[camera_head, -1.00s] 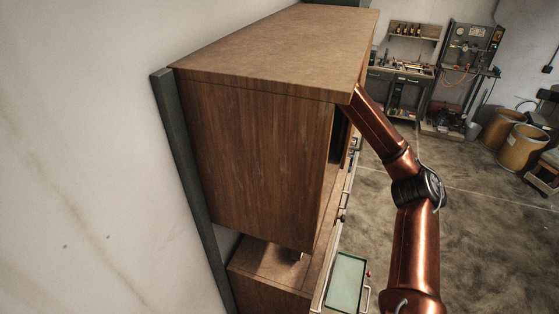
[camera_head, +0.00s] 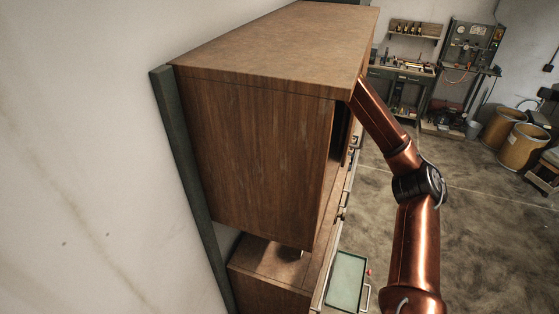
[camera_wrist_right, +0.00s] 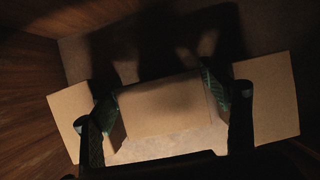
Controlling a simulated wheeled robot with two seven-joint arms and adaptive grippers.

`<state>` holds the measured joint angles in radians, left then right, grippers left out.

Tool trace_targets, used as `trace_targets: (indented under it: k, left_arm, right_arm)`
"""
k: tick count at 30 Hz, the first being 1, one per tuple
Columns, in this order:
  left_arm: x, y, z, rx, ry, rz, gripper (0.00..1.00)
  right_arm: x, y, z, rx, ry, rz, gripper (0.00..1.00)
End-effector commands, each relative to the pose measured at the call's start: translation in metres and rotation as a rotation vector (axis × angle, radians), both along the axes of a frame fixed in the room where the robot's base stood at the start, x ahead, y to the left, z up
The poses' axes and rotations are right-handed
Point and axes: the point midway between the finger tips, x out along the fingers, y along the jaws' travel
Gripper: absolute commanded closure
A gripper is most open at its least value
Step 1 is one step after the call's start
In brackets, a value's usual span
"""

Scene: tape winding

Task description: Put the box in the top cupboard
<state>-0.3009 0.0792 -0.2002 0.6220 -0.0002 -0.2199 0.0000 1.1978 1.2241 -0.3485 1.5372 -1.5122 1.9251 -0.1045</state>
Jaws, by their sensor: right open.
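The cupboard (camera_head: 265,165) is a brown wooden wall unit. My right arm (camera_head: 412,240) reaches into its front side, and the right gripper is hidden there in the head view. In the right wrist view, the cardboard box (camera_wrist_right: 170,112) sits inside a dark wooden compartment, with pale flaps spread to the left and right. My right gripper (camera_wrist_right: 163,90) is open, with one dark finger toward each side of the box's middle part. I cannot tell whether the fingers touch it. My left gripper is not in view.
A wooden side wall (camera_wrist_right: 25,90) is close on the left in the wrist view. A lower cabinet (camera_head: 270,265) stands under the cupboard, with a green tray-like drawer (camera_head: 346,280) at its front. The floor (camera_head: 490,240) to the right is clear; barrels (camera_head: 524,147) stand farther back.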

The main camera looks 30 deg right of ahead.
Motion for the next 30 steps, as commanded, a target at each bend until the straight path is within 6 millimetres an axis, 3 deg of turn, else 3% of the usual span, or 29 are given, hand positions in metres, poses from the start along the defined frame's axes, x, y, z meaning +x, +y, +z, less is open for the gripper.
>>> trace_targets:
  k: [1,6,15,21,30]
  left_arm:
    - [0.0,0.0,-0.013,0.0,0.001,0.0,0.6]
    - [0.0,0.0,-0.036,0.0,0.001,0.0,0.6]
    - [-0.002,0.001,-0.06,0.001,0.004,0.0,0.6]
    - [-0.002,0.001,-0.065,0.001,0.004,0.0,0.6]
    - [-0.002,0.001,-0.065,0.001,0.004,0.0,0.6]
  right_arm:
    - [-0.005,-0.006,-0.004,-0.002,0.0,-0.004,0.3]
    - [-0.037,-0.034,-0.007,-0.003,0.002,-0.006,0.3]
    - [-0.08,-0.069,-0.005,-0.002,0.003,-0.003,0.3]
    - [-0.091,-0.078,-0.003,-0.001,0.003,-0.002,0.3]
    - [-0.092,-0.079,-0.001,-0.001,0.003,0.0,0.3]
